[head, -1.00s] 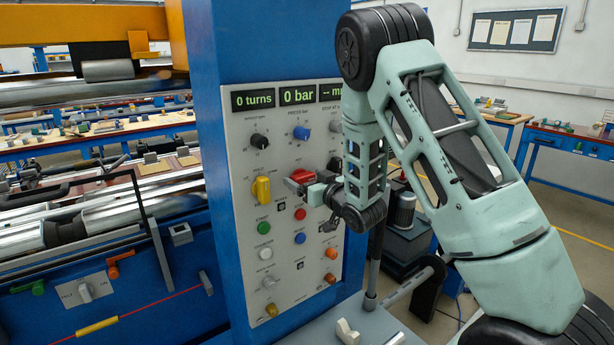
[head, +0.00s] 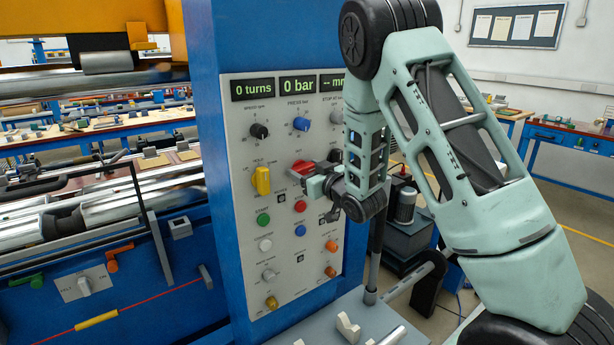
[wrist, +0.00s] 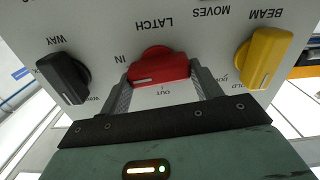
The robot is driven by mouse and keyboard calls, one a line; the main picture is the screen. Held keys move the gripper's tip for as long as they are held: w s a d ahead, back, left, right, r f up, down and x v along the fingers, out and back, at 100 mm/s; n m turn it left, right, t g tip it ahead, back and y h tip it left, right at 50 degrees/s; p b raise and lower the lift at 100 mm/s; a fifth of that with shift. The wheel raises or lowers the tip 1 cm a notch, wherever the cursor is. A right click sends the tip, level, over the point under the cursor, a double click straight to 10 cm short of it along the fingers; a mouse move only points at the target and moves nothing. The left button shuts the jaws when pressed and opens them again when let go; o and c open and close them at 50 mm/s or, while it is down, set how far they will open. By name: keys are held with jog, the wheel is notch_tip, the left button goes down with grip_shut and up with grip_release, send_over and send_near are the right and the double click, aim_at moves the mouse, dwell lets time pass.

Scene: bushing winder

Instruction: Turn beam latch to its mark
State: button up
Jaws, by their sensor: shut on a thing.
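The red latch knob (head: 301,166) sits on the grey control panel (head: 240,215), in its upper middle. In the wrist view the red latch knob (wrist: 158,68) lies between my two fingers, under the upside-down word LATCH. IN is printed at its left and OUT below it. A short white line on the knob lies nearly flat, towards the IN side. My gripper (wrist: 162,82) is shut on the knob, one finger at each end. In the head view my gripper (head: 314,181) reaches the knob from the right and hides part of it.
The yellow beam knob (wrist: 264,58) is close on the right in the wrist view, and the black way knob (wrist: 68,77) on the left. A blue knob (head: 301,124) and several buttons sit around the latch. The displays read 0 turns and 0 bar.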

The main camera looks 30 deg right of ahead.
jog(key=n+b, duration=0.2)
jog(key=b, duration=0.1)
jog(key=n+b, duration=0.2)
jog(key=b, duration=0.1)
jog(key=shift+a+f, duration=0.15)
jog(key=shift+f, duration=0.2)
jog(key=n+b, duration=0.5)
jog(key=shift+b, duration=0.4)
jog(key=n+b, duration=0.4)
jog(key=b, duration=0.1)
jog(key=shift+a+f+b, duration=0.15)
jog(key=shift+b, duration=0.25)
jog(key=n+b, duration=0.3)
jog(key=shift+n+b, duration=0.3)
jog(key=shift+b, duration=0.1)
jog(key=o, duration=1)
